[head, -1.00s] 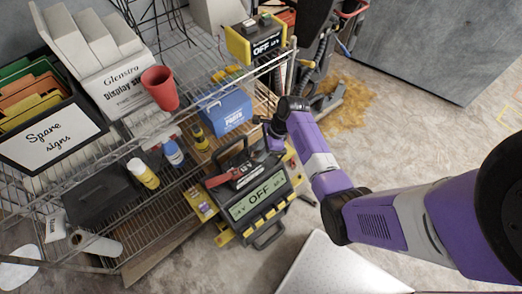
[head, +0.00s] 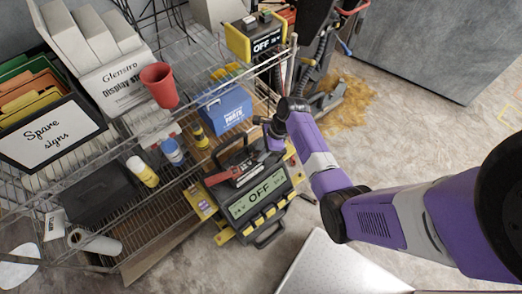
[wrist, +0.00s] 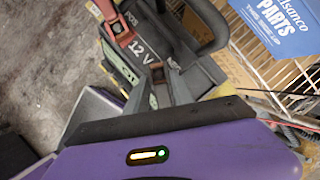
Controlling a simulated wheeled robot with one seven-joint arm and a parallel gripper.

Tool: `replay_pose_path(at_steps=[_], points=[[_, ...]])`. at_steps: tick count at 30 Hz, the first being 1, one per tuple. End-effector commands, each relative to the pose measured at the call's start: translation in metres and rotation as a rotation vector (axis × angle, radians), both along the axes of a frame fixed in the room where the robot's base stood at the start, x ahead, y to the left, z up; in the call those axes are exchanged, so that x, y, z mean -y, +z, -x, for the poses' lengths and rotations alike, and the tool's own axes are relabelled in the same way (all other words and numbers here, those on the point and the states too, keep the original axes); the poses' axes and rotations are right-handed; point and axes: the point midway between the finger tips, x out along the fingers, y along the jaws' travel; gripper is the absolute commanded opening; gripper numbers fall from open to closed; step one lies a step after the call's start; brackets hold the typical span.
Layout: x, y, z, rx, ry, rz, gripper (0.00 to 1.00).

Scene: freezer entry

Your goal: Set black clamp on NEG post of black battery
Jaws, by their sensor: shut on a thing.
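In the wrist view the battery (wrist: 160,52) shows a 12 V label, POS at the left and NEG at the right. A red clamp (wrist: 120,32) is at the POS side; it also shows in the head view (head: 218,177). My gripper (head: 268,130) is at the battery's right rear side. In the wrist view it is shut on the black clamp (wrist: 159,92), close to the NEG label. Whether the clamp touches the NEG post cannot be told.
The charger (head: 262,195) stands in front of the battery. A blue parts box (head: 226,110), several bottles and a red cup (head: 160,85) are on the rack to the left. Another charger (head: 262,38) is above.

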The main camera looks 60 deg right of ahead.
Motion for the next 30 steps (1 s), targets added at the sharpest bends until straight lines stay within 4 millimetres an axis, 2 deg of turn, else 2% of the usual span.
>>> replay_pose_path(at_steps=[17, 18, 21, 30], points=[[0.0, -0.012, 0.0, 0.001, 0.0, 0.001, 0.0], [0.0, -0.011, 0.0, 0.001, 0.0, 0.001, 0.35], [0.0, -0.011, 0.0, 0.001, 0.0, 0.001, 0.54], [0.0, -0.011, 0.0, 0.0, 0.0, 0.0, 0.54]])
